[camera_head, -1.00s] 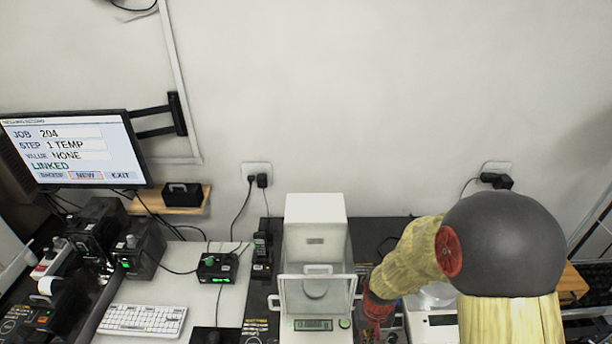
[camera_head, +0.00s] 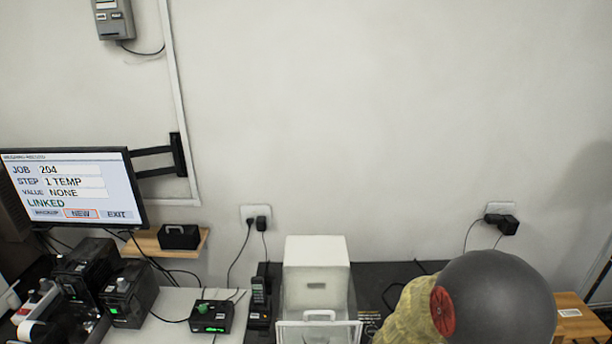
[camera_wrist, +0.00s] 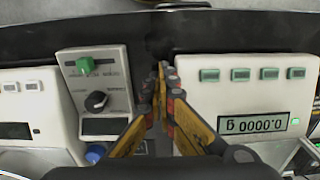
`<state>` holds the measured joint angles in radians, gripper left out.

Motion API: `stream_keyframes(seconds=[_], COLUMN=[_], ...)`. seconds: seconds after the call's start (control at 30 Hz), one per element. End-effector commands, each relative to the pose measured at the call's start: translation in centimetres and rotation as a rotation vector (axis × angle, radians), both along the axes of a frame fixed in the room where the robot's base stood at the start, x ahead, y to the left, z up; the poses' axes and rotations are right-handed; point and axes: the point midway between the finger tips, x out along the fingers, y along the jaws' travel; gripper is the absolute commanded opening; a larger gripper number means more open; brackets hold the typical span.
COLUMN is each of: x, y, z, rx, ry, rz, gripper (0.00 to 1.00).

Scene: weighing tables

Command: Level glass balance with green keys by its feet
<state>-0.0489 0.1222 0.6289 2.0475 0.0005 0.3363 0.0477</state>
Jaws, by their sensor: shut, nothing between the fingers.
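The glass balance (camera_head: 316,263) stands at the bottom middle of the head view, its white rear housing showing and its front cut off by the frame edge. In the wrist view, which shows things upside down, a white balance front (camera_wrist: 245,98) with several green keys (camera_wrist: 240,75) and a display (camera_wrist: 254,124) reading 0.0000 g lies on the right. My gripper (camera_wrist: 163,75) is shut and empty, its fingertips just left of that front. The balance's feet cannot be made out. The head view does not show my gripper.
A grey box (camera_wrist: 95,85) with a green switch and black knob is left of my fingers in the wrist view; another white device (camera_wrist: 30,105) is beyond it. In the head view, a monitor (camera_head: 72,188) reads LINKED, and a black box (camera_head: 211,316) sits left of the balance.

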Motion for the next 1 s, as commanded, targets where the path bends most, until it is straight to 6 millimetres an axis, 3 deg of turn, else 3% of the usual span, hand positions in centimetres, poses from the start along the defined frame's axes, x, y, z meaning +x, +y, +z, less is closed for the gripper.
stream_keyframes(seconds=[0.2, 1.0], x=[-0.67, -0.58], y=[-0.11, 0.55], z=[-0.92, -1.01], rx=[-0.001, -0.001], ry=[0.015, 0.016], rz=[-0.002, -0.001], gripper=[0.0, 0.0])
